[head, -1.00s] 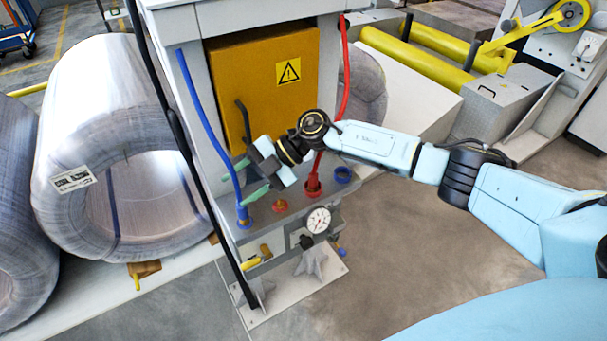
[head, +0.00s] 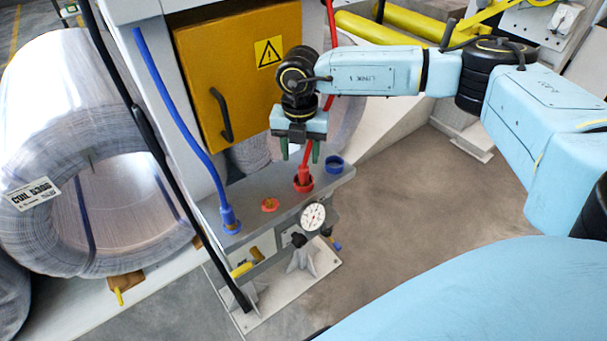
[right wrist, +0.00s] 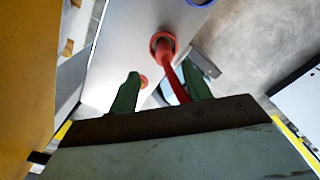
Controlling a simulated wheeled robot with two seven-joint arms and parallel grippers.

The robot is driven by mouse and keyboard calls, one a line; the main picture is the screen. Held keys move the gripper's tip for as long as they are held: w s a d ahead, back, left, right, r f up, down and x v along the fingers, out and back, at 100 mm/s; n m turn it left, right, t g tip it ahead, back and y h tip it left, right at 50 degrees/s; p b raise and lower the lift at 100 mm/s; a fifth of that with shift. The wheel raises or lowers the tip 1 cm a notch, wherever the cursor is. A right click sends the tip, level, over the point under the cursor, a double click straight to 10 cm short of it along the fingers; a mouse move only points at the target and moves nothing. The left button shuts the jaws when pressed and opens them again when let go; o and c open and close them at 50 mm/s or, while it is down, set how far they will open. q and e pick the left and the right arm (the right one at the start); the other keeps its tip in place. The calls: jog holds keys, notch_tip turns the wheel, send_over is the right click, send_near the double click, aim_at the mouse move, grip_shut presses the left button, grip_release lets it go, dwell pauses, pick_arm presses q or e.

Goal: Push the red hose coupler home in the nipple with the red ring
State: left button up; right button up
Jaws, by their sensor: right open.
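The red coupler (head: 304,181) stands at the lower end of the red hose (head: 331,28), in a red ring on the grey ledge. How deep it sits cannot be told. My right gripper (head: 300,156) points down just above the coupler, fingers open. In the right wrist view the red hose (right wrist: 177,82) runs up between the green fingers of the gripper (right wrist: 165,70), and the coupler (right wrist: 162,44) shows beyond their tips. My left gripper is not in view.
An empty blue ring (head: 334,163) is right of the coupler. A blue hose (head: 180,95) ends in a blue coupler (head: 229,220) at the ledge's left end. A gauge (head: 313,217) is on the front. A yellow cabinet door (head: 240,75) stands behind; a coil (head: 90,150) is left.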

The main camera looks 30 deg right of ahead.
aim_at(304, 167)
jog(key=shift+s+d+f, duration=0.1)
jog(key=shift+d+f, duration=0.1)
jog(key=shift+f, duration=1.35)
jog(key=shift+d+f, duration=0.15)
jog(key=shift+f, duration=1.35)
grip_shut()
